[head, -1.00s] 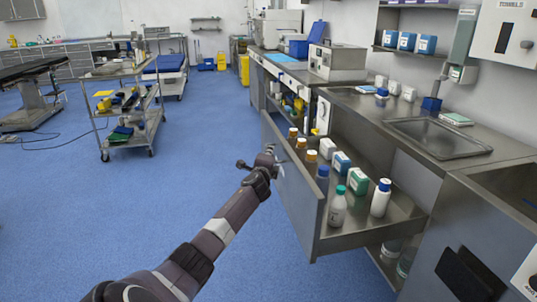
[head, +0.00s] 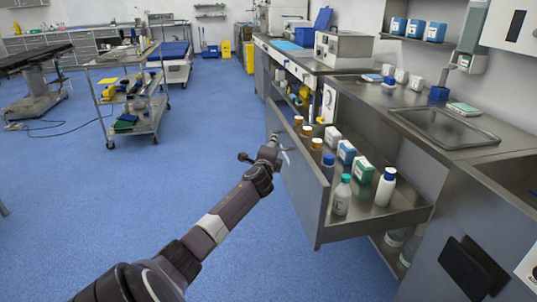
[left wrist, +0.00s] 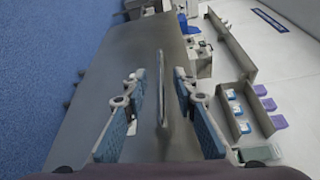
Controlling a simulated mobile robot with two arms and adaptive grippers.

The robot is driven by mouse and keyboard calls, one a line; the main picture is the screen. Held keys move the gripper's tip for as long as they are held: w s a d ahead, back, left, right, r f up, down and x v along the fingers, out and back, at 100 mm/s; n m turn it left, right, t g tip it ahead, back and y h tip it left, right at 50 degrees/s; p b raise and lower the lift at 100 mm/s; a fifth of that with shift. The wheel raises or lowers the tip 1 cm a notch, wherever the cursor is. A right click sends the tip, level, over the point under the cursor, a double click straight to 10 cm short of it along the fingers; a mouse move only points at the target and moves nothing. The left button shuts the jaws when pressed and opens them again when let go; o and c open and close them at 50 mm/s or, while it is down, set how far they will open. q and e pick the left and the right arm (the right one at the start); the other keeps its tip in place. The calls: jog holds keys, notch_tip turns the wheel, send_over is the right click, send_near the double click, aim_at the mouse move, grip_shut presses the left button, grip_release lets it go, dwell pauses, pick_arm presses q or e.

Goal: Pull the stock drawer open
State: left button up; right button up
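The stock drawer (head: 302,190) stands far out from the steel counter in the head view, with bottles and small boxes inside. Its grey front also fills the middle of the left wrist view (left wrist: 100,75). The drawer's bar handle (left wrist: 163,88) lies between the two fingers of my left gripper (left wrist: 162,115). The fingers are spread, with a visible gap on each side of the bar. In the head view my left gripper (head: 275,150) is at the outer face of the drawer front, its fingers mostly hidden. My right gripper is not in view.
A steel sink (head: 445,127) is set in the counter behind the drawer. A wheeled cart (head: 135,100) stands at the left. Blue floor (head: 190,190) is clear between the cart and drawer. White and blue bottles stand near the drawer's near end.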

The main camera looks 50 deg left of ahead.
pick_arm(q)
jog(key=v, duration=0.8)
jog(key=shift+s, duration=0.1)
dwell(0.4)
